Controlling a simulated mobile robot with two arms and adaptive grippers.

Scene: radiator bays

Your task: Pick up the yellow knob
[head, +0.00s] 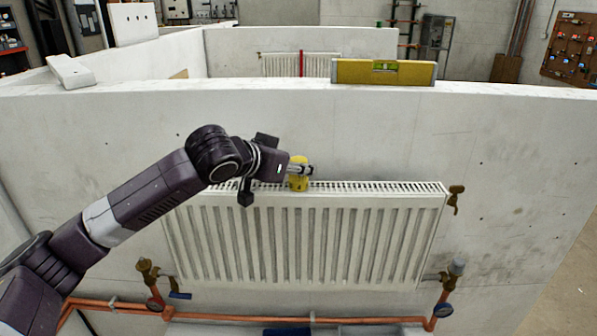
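The yellow knob (299,184) is a small upright cylinder at the top edge of the white radiator (310,240), near its middle. My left gripper (302,169) reaches in from the left, with its fingers level at the knob's upper part. A finger crosses in front of the knob, with yellow showing above and below it. The far finger is hidden, so I cannot tell whether the fingers press on the knob. My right gripper is not in view.
A yellow spirit level (384,72) lies on top of the white partition wall (480,150) behind the radiator. Valves (455,198) stick out at the radiator's sides. Copper pipes (250,318) run below it. The space right of the gripper above the radiator is clear.

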